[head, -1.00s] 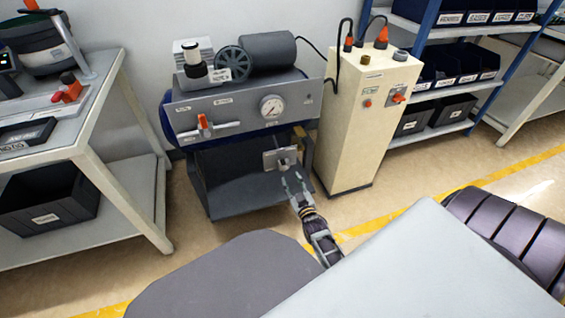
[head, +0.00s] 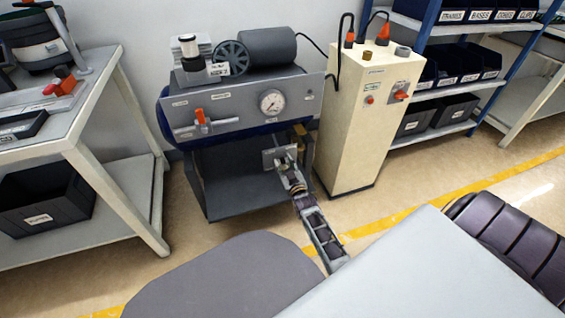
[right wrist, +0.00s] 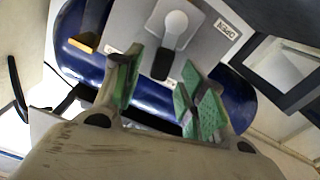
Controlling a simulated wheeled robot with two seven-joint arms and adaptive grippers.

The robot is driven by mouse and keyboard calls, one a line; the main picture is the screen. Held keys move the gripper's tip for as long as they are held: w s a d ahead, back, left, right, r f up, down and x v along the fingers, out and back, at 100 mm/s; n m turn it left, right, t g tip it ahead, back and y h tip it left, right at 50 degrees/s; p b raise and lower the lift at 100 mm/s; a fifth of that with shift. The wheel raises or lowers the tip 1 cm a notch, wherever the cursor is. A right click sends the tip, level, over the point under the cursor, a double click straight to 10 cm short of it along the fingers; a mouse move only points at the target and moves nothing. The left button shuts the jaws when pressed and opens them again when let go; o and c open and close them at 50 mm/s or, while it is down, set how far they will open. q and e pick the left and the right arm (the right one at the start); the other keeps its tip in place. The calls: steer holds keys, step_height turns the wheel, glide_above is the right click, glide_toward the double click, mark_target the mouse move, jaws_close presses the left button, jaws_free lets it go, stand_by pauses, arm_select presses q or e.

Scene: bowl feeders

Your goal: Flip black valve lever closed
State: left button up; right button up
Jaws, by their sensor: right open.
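The black valve lever (right wrist: 161,64) hangs from a round silver hub on a small grey plate (right wrist: 203,40) in the right wrist view. The plate carries a label that seems to read OPEN. In the head view the plate (head: 271,156) sits low at the compressor's front right, with the lever too small to make out. My right gripper (right wrist: 158,86) is open, its green-padded fingers on either side of and just short of the lever tip. I see no contact. In the head view the right gripper (head: 288,168) reaches up to the plate and partly covers it. My left gripper is not in view.
The compressor panel (head: 240,112) has a gauge (head: 271,103) and an orange-handled valve (head: 202,119). A cream cabinet (head: 365,125) stands close on the right. A white workbench (head: 95,125) stands on the left. A blue tank (right wrist: 78,45) lies behind the plate.

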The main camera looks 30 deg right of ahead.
steer(key=shift+b+x, duration=0.55)
steer(key=shift+x, duration=0.95)
jaws_close()
